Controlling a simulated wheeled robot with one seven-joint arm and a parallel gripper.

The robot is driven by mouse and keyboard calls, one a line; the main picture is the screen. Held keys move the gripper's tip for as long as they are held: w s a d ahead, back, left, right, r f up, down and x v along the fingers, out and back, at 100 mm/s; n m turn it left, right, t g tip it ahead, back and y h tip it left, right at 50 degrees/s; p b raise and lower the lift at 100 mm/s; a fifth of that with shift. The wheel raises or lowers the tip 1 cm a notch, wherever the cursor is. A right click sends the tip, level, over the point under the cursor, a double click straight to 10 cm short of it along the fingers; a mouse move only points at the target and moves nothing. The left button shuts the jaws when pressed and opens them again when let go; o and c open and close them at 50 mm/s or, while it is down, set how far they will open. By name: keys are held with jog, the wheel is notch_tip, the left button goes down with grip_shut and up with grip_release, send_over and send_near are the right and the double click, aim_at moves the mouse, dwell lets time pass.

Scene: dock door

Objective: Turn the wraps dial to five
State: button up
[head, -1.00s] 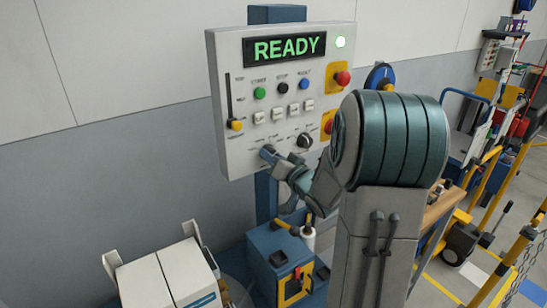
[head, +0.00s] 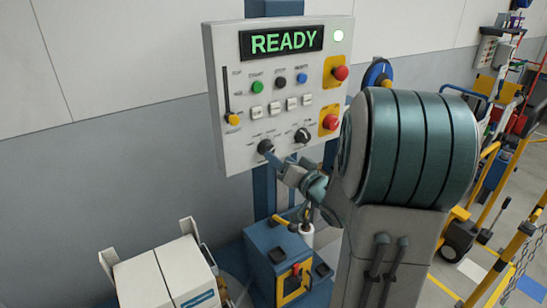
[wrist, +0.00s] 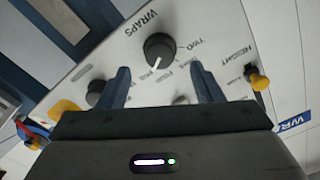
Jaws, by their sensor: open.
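The wraps dial (wrist: 160,47) is a round black knob with a white pointer, under the printed word WRAPS in the wrist view. Its pointer aims down and slightly left in that view, close to small labels that are hard to read. In the head view the dial (head: 265,146) sits low on the panel's left half. My gripper (wrist: 159,69) is open, with one finger on each side of the view and the dial ahead between them, apart from it. In the head view my gripper (head: 275,160) is just below and right of the dial.
The control panel (head: 229,154) shows READY on its display (head: 281,42). A second black dial (head: 302,135), a yellow slider (head: 233,119), several buttons and red stops (head: 331,122) are close by. A blue box (head: 264,244) and a white carton (head: 148,283) stand below.

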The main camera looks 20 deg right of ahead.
jog(key=s+d, duration=0.1)
jog(key=s, duration=0.7)
jog(key=shift+s+d+b, duration=0.15)
jog(key=shift+d+b, duration=0.15)
jog(key=shift+b, duration=0.15)
jog(key=s+a+f+n+g+h, duration=0.1)
jog(key=s+a+f+n+g, duration=0.1)
jog(key=s+a+g, duration=0.5)
jog(key=s+a+f+n+g+h, duration=0.2)
jog(key=s+a+f+g, duration=0.2)
jog(key=s+a+g, duration=0.3)
jog(key=shift+s+a+f+g, duration=0.15)
jog(key=shift+s+a+g, duration=0.2)
jog(key=shift+s, duration=0.9)
dwell(0.5)
